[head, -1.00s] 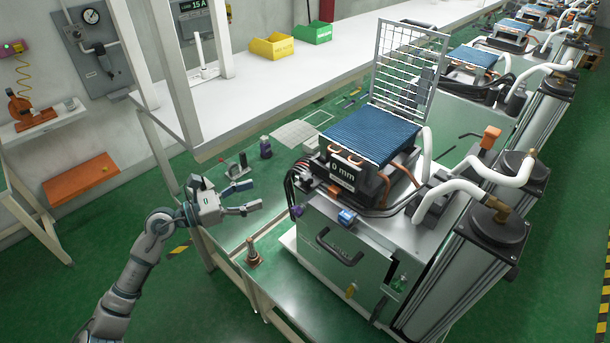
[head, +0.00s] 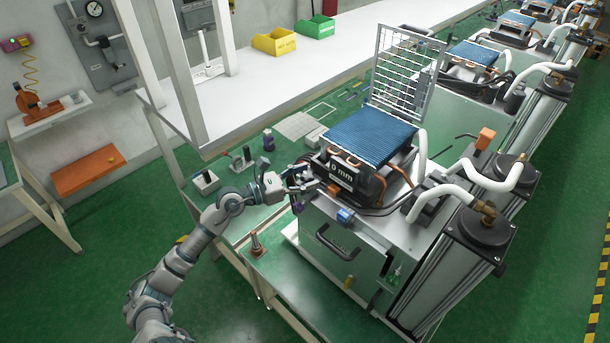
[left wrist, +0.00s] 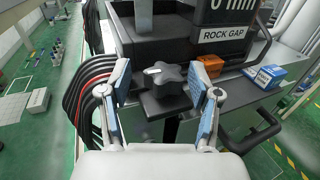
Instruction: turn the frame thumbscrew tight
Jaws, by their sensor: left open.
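The frame thumbscrew (left wrist: 163,80) is a black star-shaped knob with a pale mark on top, on a dark bracket in front of the black sieve frame (left wrist: 160,30) in the left wrist view. My left gripper (left wrist: 168,88) is open, with one blue-padded finger on each side of the knob and visible gaps between pads and knob. In the head view the left gripper (head: 308,181) is at the front left corner of the machine, below the "0 mm" display (head: 343,173), and the knob cannot be made out there. My right gripper is not in view.
A blue block (left wrist: 266,76) and an orange block (left wrist: 209,65) sit right of the knob. Black and red cables (left wrist: 92,90) run close by the left finger. A black handle (head: 338,246) projects from the cabinet front. A bench with small parts lies left.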

